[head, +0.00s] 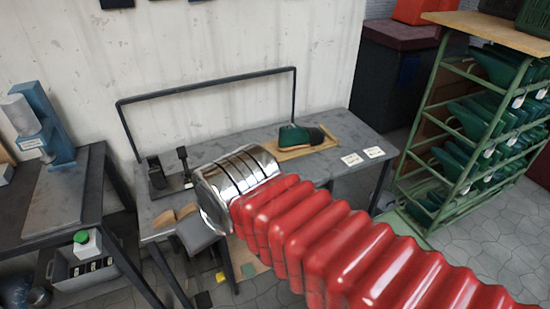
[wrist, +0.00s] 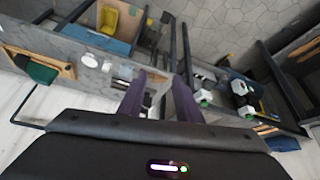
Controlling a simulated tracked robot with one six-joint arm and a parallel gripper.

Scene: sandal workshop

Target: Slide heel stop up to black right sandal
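A dark green and black shoe form (head: 293,137) sits on a wooden board (head: 318,147) at the right back of the grey workbench. In the wrist view the green form (wrist: 40,73) and board (wrist: 66,71) lie at the left. I cannot pick out a separate heel stop or tell which foot the form is for. My gripper (wrist: 160,85) shows two purple fingers, spread apart, with nothing seen between them. It is well away from the form. In the head view my red ribbed arm and chrome collar hide part of the bench's left half and front edge.
Two white cards (head: 362,156) lie on the bench's right end. A black device (head: 165,173) and wooden blocks (head: 175,214) are at its left. A dark rail (head: 205,87) runs behind. A green rack (head: 475,130) of shoe forms stands right; another table (head: 52,200) stands left.

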